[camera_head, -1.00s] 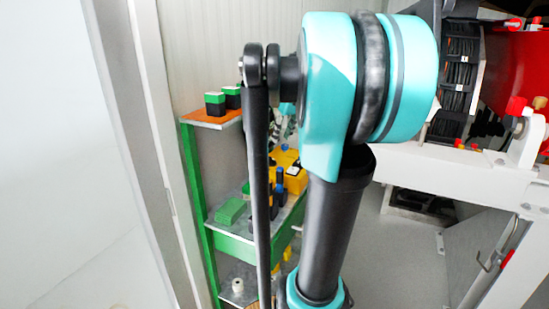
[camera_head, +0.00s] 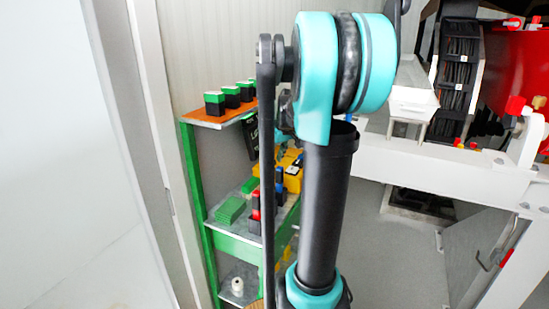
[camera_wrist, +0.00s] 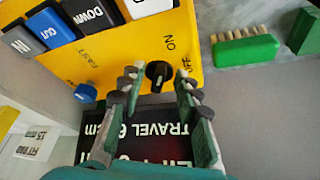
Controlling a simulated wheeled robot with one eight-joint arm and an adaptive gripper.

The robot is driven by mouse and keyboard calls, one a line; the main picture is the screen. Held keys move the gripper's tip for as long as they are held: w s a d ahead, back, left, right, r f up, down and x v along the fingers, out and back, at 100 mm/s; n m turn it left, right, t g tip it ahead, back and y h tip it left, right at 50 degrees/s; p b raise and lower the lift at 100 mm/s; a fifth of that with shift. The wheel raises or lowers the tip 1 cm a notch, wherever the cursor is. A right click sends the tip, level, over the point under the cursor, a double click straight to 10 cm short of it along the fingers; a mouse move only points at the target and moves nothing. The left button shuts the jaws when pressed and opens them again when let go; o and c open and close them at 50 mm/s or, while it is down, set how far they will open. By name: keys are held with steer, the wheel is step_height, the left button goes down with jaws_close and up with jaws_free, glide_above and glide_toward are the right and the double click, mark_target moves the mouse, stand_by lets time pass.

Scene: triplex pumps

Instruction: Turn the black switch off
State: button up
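The black switch (camera_wrist: 158,74) is a round knob on the yellow control box (camera_wrist: 120,68) in the wrist view. The words ON and OFF are printed on the box beside it. My gripper (camera_wrist: 160,84) is open, with one finger left of the knob and one right of it. The fingertips are close to the knob; I cannot tell whether they touch it. In the head view the yellow box (camera_head: 292,178) stands on the shelf, partly behind my arm, and the black switch cannot be made out.
A blue knob (camera_wrist: 86,93) and several push buttons (camera_wrist: 50,28) lie left of the switch. A green brush (camera_wrist: 245,48) is at right. The green shelf (camera_head: 236,245) holds green blocks (camera_head: 230,210). A white frame (camera_head: 430,170) stands right of my arm.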

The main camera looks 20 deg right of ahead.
steer(key=shift+c, duration=0.4)
jaws_close()
steer(key=shift+a+m+h, duration=0.25)
steer(key=shift+m+h, duration=0.35)
steer(key=shift+m, duration=0.9)
steer(key=shift+o, duration=0.4)
jaws_free()
